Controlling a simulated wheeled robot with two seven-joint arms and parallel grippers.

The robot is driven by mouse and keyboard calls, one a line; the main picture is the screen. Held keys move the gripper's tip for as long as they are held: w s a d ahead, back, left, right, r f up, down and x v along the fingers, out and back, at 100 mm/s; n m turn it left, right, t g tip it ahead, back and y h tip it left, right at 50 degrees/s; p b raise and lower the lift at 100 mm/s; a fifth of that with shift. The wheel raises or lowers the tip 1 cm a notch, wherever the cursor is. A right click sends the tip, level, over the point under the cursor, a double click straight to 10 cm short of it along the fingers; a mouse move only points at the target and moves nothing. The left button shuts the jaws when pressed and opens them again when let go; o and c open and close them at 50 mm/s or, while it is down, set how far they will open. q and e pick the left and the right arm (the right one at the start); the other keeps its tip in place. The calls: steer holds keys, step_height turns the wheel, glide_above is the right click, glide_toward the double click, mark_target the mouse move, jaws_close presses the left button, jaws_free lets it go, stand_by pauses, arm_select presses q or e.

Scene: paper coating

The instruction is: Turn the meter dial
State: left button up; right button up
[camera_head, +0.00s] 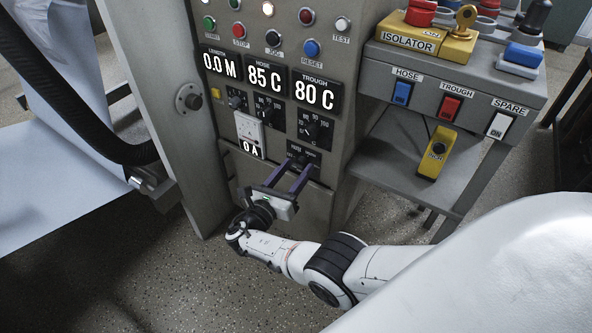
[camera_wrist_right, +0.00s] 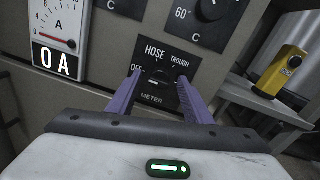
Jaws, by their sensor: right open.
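The meter dial (camera_wrist_right: 161,76) is a black knob on a black plate marked OFF, HOSE, TROUGH and METER. Its pale pointer mark appears to face left, toward OFF. In the head view the meter dial plate (camera_head: 309,160) is low on the grey panel, partly covered by my gripper. My right gripper (camera_head: 298,166) is open, and its two purple fingers reach toward the dial. In the right wrist view the right gripper (camera_wrist_right: 160,78) has one fingertip on each side of the knob. I cannot tell whether they touch it. My left gripper is not in view.
A white ammeter (camera_head: 249,130) above a 0 A readout sits left of the dial. Temperature knobs (camera_head: 314,127) are just above it. A grey side stand (camera_head: 490,85) with coloured switches and a yellow box (camera_head: 437,153) is at right. A black hose (camera_head: 75,110) hangs at left.

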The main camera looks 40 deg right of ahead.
steer(key=shift+w+d, duration=0.1)
steer(key=shift+d, duration=0.15)
steer(key=c, duration=1)
